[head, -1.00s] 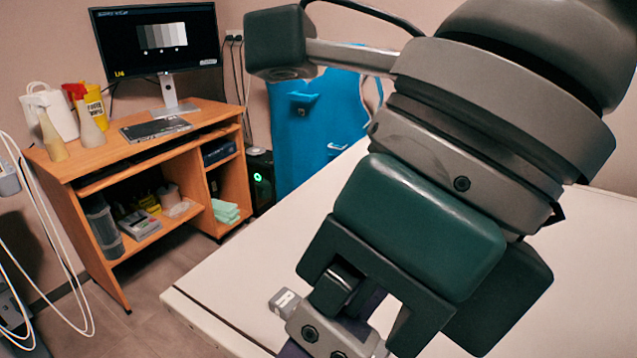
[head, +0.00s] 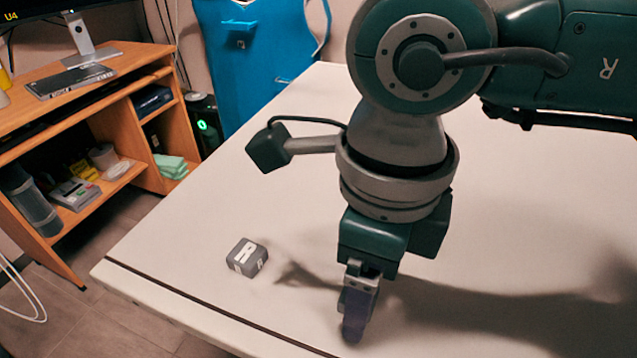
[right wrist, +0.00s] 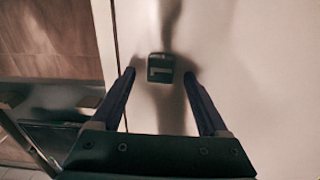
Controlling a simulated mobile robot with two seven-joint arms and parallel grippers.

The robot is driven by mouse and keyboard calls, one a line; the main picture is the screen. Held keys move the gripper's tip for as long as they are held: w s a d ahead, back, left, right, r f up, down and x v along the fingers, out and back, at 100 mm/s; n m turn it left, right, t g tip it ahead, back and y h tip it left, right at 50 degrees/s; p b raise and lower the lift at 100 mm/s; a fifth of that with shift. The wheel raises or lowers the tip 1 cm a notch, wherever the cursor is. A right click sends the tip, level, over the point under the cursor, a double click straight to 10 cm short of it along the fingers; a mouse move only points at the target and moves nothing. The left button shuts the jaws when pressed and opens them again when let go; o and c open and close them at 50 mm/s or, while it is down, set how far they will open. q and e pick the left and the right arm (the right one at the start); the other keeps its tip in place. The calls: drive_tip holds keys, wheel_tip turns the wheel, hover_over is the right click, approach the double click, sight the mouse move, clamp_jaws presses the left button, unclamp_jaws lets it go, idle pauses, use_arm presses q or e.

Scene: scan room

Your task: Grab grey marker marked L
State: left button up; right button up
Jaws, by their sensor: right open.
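The grey marker (head: 247,257) is a small dark grey block with white marks, lying on the pale table near its left edge. In the right wrist view the marker (right wrist: 161,67) shows between and just beyond the fingertips, with a white L-like mark on it. My right gripper (head: 356,318) points down over the table, to the right of the marker and apart from it. In the right wrist view my right gripper (right wrist: 159,76) is open, with nothing between its purple fingers. My left gripper is not in view.
The pale table (head: 200,228) is otherwise clear around the marker. A wooden desk (head: 70,118) with a monitor and filled shelves stands at the left. A blue apron-like item (head: 250,62) hangs behind the table.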

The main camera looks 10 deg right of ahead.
drive_tip(key=shift+f, duration=0.4)
drive_tip(key=shift+c, duration=0.4)
clamp_jaws()
